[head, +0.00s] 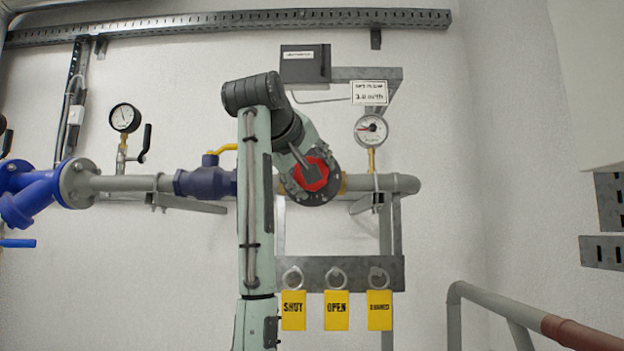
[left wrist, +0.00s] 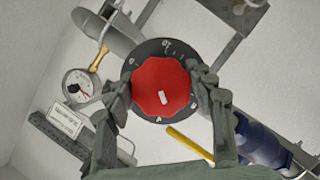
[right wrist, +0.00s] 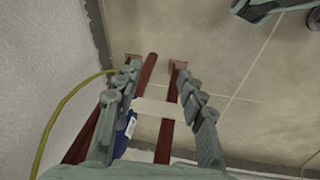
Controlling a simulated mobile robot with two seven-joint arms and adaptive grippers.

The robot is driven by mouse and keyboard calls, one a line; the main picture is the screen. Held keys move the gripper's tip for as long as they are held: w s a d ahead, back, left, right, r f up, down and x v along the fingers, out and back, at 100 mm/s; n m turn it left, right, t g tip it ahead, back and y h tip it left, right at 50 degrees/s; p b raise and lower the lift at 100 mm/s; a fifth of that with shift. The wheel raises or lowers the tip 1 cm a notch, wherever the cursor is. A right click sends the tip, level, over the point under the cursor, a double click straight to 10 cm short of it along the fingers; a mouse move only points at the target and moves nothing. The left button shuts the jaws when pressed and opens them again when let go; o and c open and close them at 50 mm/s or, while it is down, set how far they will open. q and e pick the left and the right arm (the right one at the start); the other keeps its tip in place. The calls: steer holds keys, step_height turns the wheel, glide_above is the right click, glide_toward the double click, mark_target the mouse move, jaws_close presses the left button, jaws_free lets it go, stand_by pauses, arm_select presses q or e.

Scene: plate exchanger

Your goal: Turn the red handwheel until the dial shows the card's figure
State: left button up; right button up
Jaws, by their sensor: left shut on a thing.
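The red handwheel (head: 312,174) is on the grey pipe in the middle of the head view, partly hidden by my left gripper (head: 304,168). In the left wrist view the handwheel (left wrist: 160,87) fills the space between the fingers, which are shut on its sides. A black ring with white figures surrounds it. The dial (head: 371,130) is a round white gauge right of the wheel, its red needle pointing left; it also shows in the left wrist view (left wrist: 77,83). The white card (head: 370,92) hangs above it, its figure too small to read surely. My right gripper (right wrist: 158,78) is open and empty.
A second gauge (head: 125,118) and a blue valve body (head: 205,182) with a yellow lever are left of the wheel. Yellow tags (head: 337,310) hang below. In the right wrist view, red-brown pipes (right wrist: 168,120) run over the floor beyond the fingers.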

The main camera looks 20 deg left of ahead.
arm_select(q)
steer(key=n+t, duration=0.1)
steer(key=n, duration=0.1)
steer(key=n+t+h, duration=0.1)
steer(key=n, duration=0.2)
steer(key=shift+h, duration=0.3)
steer(key=n+t, duration=0.1)
steer(key=n, duration=0.1)
steer(key=shift+r+n, duration=0.15)
steer(key=shift+n, duration=0.15)
steer(key=shift+n+t, duration=0.3)
steer(key=shift+n, duration=0.5)
arm_select(e)
steer(key=shift+d+r, duration=0.1)
steer(key=shift+r, duration=0.2)
steer(key=shift+w+r, duration=0.1)
arm_select(q)
steer(key=o, duration=1.2)
steer(key=shift+c, duration=0.2)
